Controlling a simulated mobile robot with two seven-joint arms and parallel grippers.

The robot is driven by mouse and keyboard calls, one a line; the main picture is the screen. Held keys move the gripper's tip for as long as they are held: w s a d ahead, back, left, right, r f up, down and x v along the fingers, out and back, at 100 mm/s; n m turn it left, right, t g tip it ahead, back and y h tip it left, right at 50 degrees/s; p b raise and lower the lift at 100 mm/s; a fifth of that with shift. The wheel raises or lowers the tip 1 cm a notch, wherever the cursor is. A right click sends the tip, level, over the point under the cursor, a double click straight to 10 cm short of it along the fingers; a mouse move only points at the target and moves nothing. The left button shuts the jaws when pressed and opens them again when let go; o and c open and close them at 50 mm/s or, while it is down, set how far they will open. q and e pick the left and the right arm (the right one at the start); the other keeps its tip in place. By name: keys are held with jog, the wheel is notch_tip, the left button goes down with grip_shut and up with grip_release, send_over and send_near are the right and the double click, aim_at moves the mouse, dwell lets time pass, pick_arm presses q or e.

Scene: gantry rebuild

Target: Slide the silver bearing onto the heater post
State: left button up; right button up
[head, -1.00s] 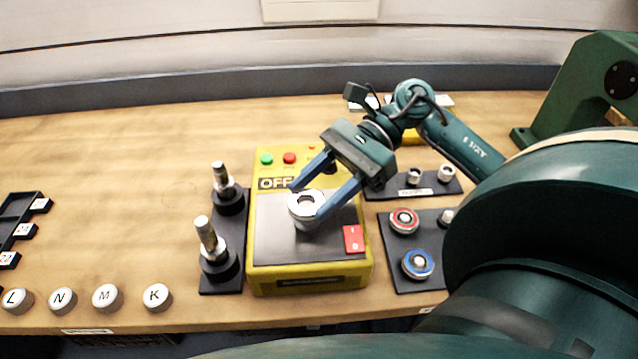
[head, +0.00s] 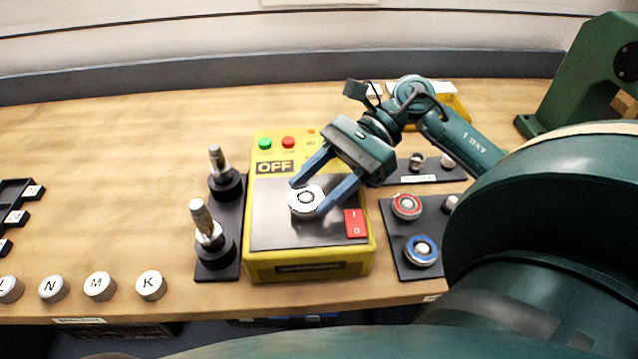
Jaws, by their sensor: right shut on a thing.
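The silver bearing (head: 297,207) is a pale ring at the middle of the dark top plate of the yellow heater box (head: 262,267). My right gripper (head: 309,197) is shut on it, one blue finger on the far left side and one on the near right side. A small grey shape, apparently the heater post's top (head: 306,198), shows inside the ring's hole. The ring looks level and low over the plate; whether it touches the plate I cannot tell. The rest of the post is hidden. My left gripper is not in view.
Two upright shafts (head: 207,225) on black bases stand just left of the heater. Right of it, a dark tray (head: 395,230) holds red and blue ringed bearings. Lettered white caps (head: 151,285) line the front left edge. The table's left middle is clear.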

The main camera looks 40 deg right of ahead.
dwell(0.3)
jog(key=o, duration=0.7)
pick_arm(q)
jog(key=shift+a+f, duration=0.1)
pick_arm(e)
jog(key=o, duration=0.4)
jog(key=shift+d, duration=0.1)
jog(key=shift+d, duration=0.3)
pick_arm(q)
jog(key=b, duration=0.1)
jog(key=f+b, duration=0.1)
jog(key=b, duration=0.1)
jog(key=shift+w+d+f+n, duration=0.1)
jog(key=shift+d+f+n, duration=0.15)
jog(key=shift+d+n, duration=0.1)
pick_arm(e)
jog(key=v, duration=1.2)
jog(key=shift+d+r, duration=0.15)
jog(key=shift+d, duration=0.05)
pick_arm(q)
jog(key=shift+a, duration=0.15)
